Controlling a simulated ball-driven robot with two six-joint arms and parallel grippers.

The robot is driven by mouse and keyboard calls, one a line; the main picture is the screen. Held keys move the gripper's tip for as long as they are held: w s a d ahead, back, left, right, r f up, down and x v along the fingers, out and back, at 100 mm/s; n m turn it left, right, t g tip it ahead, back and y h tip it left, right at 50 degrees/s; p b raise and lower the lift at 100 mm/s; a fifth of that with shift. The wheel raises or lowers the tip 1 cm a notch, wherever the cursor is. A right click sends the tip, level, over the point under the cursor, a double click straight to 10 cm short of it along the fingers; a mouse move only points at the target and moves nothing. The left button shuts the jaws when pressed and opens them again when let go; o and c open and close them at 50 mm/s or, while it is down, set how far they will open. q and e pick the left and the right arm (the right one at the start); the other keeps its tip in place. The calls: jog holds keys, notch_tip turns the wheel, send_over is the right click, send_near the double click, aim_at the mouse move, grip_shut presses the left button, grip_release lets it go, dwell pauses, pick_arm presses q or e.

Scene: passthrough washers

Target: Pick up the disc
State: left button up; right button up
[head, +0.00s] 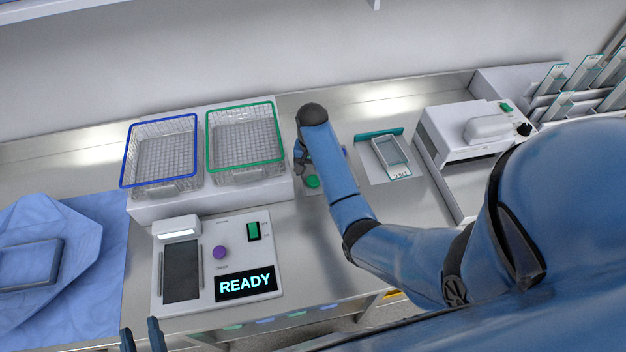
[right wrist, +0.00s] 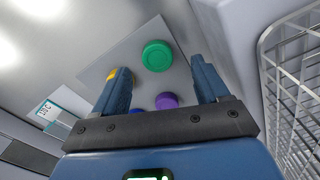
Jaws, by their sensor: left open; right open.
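A green disc (right wrist: 157,56) lies on a pale grey plate (right wrist: 140,38) in the right wrist view. It also shows beside my right arm in the head view (head: 313,182). A purple disc (right wrist: 166,101) lies closer to the gripper's base. A blue disc (right wrist: 137,112) and an orange one (right wrist: 110,73) are partly hidden by a finger. My right gripper (right wrist: 162,82) is open and empty above the plate, with the green disc showing between and beyond its fingertips. In the head view my arm hides most of the plate. My left gripper (head: 143,338) is open at the lower left edge.
A blue-rimmed wire basket (head: 160,152) and a green-rimmed one (head: 245,135) stand on a raised block left of my right gripper. A panel reading READY (head: 246,284) is in front. A small framed tray (head: 391,156) and a white machine (head: 470,135) stand to the right.

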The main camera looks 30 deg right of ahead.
aim_at(313, 180)
jog(key=f, duration=0.3)
jog(key=shift+s+d+f+p, duration=0.1)
jog(key=shift+s+f+p, duration=0.2)
jog(key=shift+p, duration=0.1)
jog(key=shift+w+f, duration=0.1)
jog(key=shift+f, duration=0.05)
jog(key=c, duration=1.1)
